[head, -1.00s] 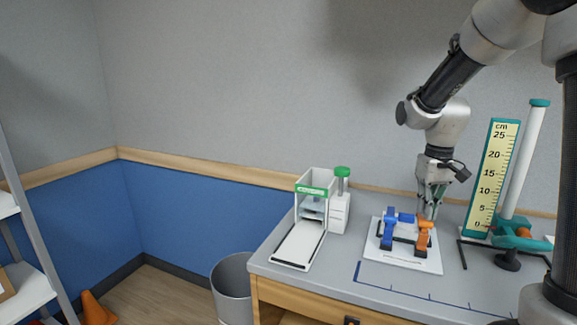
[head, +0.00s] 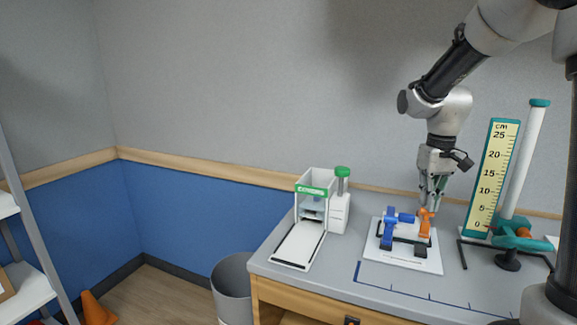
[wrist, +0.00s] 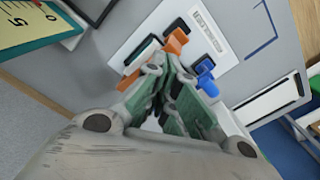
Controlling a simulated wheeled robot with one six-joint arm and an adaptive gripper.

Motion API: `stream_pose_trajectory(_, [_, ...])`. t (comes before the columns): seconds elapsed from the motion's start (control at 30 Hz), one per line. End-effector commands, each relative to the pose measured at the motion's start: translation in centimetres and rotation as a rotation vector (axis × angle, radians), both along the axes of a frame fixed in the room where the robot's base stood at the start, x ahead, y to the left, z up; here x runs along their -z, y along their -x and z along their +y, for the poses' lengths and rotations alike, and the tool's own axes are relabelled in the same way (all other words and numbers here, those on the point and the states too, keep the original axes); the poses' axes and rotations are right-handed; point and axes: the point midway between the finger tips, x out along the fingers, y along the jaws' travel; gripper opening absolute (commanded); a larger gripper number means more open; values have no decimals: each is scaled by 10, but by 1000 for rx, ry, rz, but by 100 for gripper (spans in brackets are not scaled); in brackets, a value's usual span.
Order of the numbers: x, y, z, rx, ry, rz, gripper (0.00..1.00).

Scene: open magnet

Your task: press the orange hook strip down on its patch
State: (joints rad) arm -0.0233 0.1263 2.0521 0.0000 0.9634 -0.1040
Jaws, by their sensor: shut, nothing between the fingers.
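The orange hook strip (head: 425,222) stands on the right half of a white board (head: 402,262), tilted up. A dark patch (head: 420,250) shows below it. My gripper (head: 431,205) is shut and empty, fingertips down, right at the strip's upper end; I cannot tell whether they touch. In the wrist view, orange parts (wrist: 176,40) show beyond and to the left of the fingers (wrist: 166,75), which hide the middle. A blue strip (head: 389,228) stands on the board's left half and also shows in the wrist view (wrist: 206,78).
A teal stand with a white tube (head: 523,160) and a yellow centimetre scale (head: 492,178) stand to the right. A white device with a green sign (head: 314,195) stands to the left. The grey table's front (head: 345,285) is mostly clear.

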Motion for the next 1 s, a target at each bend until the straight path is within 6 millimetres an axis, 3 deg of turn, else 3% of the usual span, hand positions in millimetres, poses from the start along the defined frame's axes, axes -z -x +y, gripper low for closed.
stream_pose_trajectory(0.6, [-48, 0, 0, 0, 0, -2, 0])
stream_pose_trajectory(1.0, [-53, 0, 0, 0, 0, 0, 0])
